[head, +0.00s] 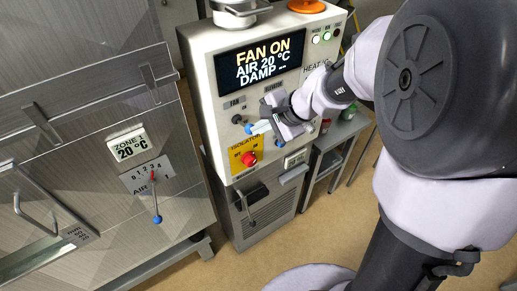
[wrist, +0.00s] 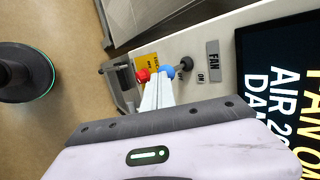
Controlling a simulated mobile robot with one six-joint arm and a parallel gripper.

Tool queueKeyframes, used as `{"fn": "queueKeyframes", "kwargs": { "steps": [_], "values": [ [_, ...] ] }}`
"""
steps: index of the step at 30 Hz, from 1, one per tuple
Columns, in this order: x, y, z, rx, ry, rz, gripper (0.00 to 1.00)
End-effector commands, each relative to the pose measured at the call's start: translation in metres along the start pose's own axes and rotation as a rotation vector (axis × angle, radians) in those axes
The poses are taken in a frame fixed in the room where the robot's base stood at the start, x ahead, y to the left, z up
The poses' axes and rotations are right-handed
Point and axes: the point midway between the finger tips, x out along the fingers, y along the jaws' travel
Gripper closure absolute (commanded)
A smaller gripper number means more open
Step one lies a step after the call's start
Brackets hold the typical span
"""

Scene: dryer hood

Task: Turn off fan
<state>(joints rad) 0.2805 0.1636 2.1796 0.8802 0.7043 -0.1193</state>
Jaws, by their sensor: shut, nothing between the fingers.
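The control panel's display (head: 260,60) reads "FAN ON", "AIR 20 °C" and "DAMP --". Under the FAN label is a small dark fan switch (head: 238,119). It also shows in the wrist view (wrist: 187,64), beside the OFF and ON marks. My gripper (head: 252,128) is shut and empty in front of the panel, just right of and below the switch. In the wrist view its pale fingers (wrist: 160,92) point towards the panel, with a blue round spot at their tips. Whether they touch the switch, and which way it leans, I cannot tell.
The red isolator knob (head: 249,159) on its yellow plate sits just below my gripper. Lit buttons (head: 326,36) are at the panel's top right. A metal cabinet with a blue-tipped air lever (head: 156,205) stands left. Open floor lies in front.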

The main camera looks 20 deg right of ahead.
Motion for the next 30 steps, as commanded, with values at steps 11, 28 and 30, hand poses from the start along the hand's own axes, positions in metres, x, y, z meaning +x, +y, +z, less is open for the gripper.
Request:
{"fn": "queueKeyframes", "kwargs": {
  "steps": [11,28,30],
  "values": [
    [0.032,0.036,-0.008,-0.056,0.004,-0.295,1.00],
    [0.039,0.042,-0.008,-0.067,0.001,-0.350,1.00],
    [0.038,0.042,-0.008,-0.067,0.000,-0.350,1.00]
  ]
}}
